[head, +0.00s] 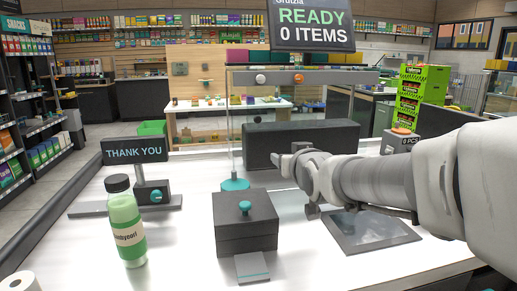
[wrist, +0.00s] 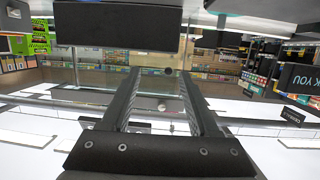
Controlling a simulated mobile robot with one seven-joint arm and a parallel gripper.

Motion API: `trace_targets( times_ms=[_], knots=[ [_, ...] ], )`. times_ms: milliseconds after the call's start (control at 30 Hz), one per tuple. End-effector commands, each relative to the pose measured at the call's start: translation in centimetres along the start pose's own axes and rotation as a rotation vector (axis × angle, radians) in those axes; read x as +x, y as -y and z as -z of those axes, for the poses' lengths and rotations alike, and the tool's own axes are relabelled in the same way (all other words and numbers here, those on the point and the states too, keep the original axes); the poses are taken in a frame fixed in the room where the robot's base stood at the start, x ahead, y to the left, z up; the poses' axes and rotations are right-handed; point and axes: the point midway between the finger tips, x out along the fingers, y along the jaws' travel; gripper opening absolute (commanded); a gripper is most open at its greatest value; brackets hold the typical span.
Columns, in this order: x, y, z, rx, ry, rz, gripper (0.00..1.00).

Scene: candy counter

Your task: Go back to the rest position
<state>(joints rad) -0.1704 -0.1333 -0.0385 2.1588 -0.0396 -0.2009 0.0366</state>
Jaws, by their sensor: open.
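My gripper (head: 290,161) is at the end of my arm, which reaches in from the right over the white counter (head: 190,187). It hangs above the counter, to the right of and higher than the dark box with a teal knob (head: 246,222). In the wrist view my gripper (wrist: 158,72) shows two dark parallel fingers set apart, with nothing between them. The fingers point out across the store, and the counter lies below them.
A green bottle (head: 125,229) stands at the front left, near a THANK YOU sign (head: 135,150). A long black block (head: 300,143) stands behind my gripper. A dark flat plate (head: 365,231) lies under my arm. A READY display (head: 310,25) hangs above.

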Motion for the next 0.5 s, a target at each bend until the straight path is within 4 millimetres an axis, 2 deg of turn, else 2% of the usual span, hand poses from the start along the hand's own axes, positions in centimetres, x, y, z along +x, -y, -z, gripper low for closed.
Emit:
trace_targets(
  times_ms=[33, 200, 500],
  knots=[
    [-1.6, -0.6, -0.8, 0.004, 0.044, -0.012, 0.61],
    [-6.6, -2.0, -4.7, 0.017, 0.226, -0.046, 0.61],
    [-16.8, -3.1, -12.6, 0.051, 0.547, -0.092, 0.61]
  ],
)
